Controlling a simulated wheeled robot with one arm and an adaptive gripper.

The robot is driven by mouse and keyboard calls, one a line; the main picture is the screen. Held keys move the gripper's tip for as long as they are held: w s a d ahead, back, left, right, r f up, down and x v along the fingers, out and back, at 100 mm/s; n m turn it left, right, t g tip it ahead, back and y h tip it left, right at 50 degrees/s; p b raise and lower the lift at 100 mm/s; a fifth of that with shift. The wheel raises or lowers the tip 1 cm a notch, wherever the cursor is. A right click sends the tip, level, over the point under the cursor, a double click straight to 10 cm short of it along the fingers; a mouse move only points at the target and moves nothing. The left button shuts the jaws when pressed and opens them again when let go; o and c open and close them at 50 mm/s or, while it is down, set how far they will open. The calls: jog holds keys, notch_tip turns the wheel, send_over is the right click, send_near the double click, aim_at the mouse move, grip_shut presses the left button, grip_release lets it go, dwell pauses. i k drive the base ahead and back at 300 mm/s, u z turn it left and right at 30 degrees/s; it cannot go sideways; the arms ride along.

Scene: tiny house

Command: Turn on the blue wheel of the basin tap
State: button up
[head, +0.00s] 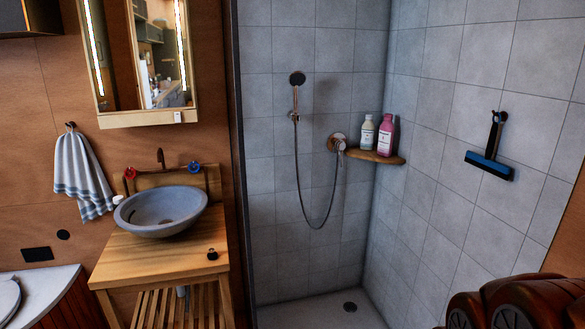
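The basin tap (160,158) is a thin copper-brown spout rising behind the basin. Its blue wheel (194,167) is small and sits to the right of the spout. A matching red wheel (130,171) sits to the left of the spout. The grey round basin (160,222) stands on a wooden washstand in front of the tap. Both wheels are too small to tell how far they are turned. I see no water running from the spout. My gripper does not show in the head view.
The wooden washstand (150,256) has a small dark object (212,255) at its front right. A mirror cabinet (142,60) hangs above, and a striped towel (80,175) hangs left. A tiled shower with a hand shower (297,79) is to the right.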

aim_at(194, 167)
jog(key=u, duration=2.15)
jog(key=i, duration=2.5)
jog(key=z, duration=0.95)
